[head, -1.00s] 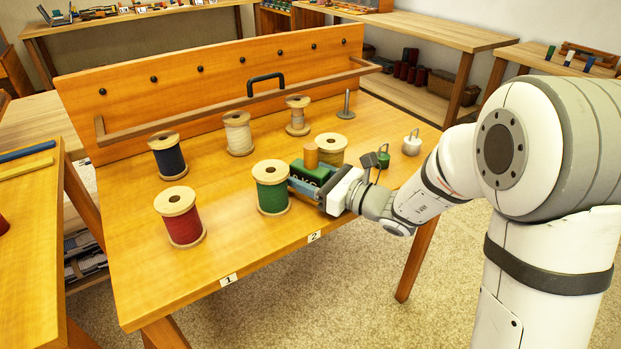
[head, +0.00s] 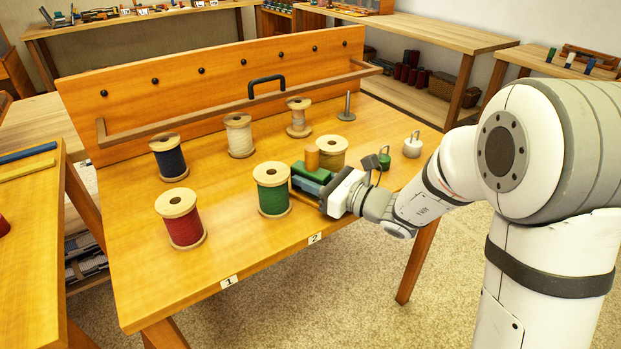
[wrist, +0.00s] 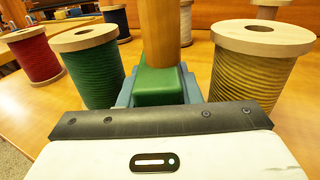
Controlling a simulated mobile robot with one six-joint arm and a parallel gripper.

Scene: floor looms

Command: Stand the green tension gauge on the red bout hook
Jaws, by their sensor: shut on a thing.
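My gripper (head: 305,186) is shut on a green block (head: 313,173) with an upright wooden knob (head: 312,157), low over the table between the green spool and the yellow spool. The block and its knob also show between the blue-grey fingers in the wrist view (wrist: 160,86). I cannot tell whether this block is the tension gauge, or whether its underside touches the table. A small green weight with a loop (head: 384,160) stands behind my wrist, partly hidden. I cannot make out a red bout hook.
The green spool (head: 272,190) stands close left of my gripper and the yellow spool (head: 333,150) close behind. A red spool (head: 183,220), a dark blue spool (head: 169,158), a white weight (head: 412,146) and a grey peg (head: 346,108) stand around.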

